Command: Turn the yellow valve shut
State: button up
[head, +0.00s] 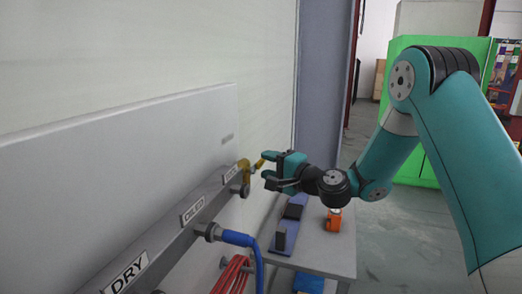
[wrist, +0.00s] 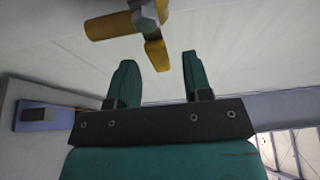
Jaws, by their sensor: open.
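The yellow valve (head: 244,172) sits at the far end of the grey wall rail, and its yellow handle (head: 259,164) points out toward my gripper. In the wrist view the valve body (wrist: 108,26) is at the top with a grey hex nut, and the handle (wrist: 157,55) points down toward the gap between my fingers. My gripper (head: 268,170) is open and empty, right beside the handle; it also shows in the wrist view (wrist: 158,75). The handle's tip lies just ahead of the fingertips, and I cannot tell if they touch.
The rail (head: 163,232) carries labels reading DRY and OILED and a blue hose fitting (head: 236,238). Red hose (head: 231,275) hangs below. A grey table (head: 328,254) below my gripper holds an orange object (head: 334,220) and a blue holder (head: 284,238).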

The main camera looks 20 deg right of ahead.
aim_at(263, 163)
jog(key=shift+p+x, duration=0.55)
jog(key=shift+x, duration=0.95)
jog(key=shift+c, duration=0.4)
grip_shut()
